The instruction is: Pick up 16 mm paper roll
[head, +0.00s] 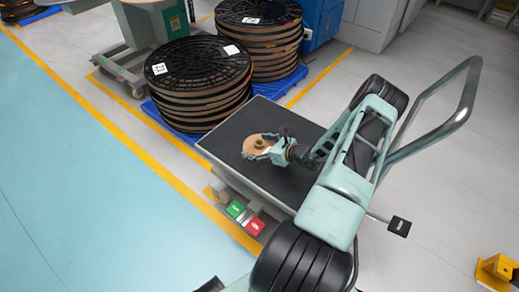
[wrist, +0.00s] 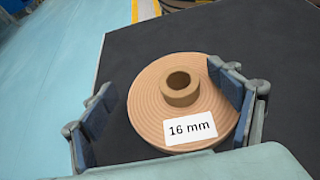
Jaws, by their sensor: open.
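The 16 mm paper roll (wrist: 157,95) is a flat tan disc with a raised brown core and a white label reading "16 mm". It lies flat on the dark top of a cart (wrist: 98,143). In the head view the roll (head: 254,151) shows on the cart (head: 235,123), partly behind my gripper. My gripper (wrist: 166,108) is open, with one blue-padded finger on each side of the roll. The right finger is at the roll's edge; I cannot tell if it touches. The left finger stands apart from the roll.
Stacks of black reels (head: 200,75) stand on blue pallets behind the cart. A green button and a red button (head: 255,226) are at the cart's front side. A handle (head: 455,95) rises at the right. Blue floor at the left is clear.

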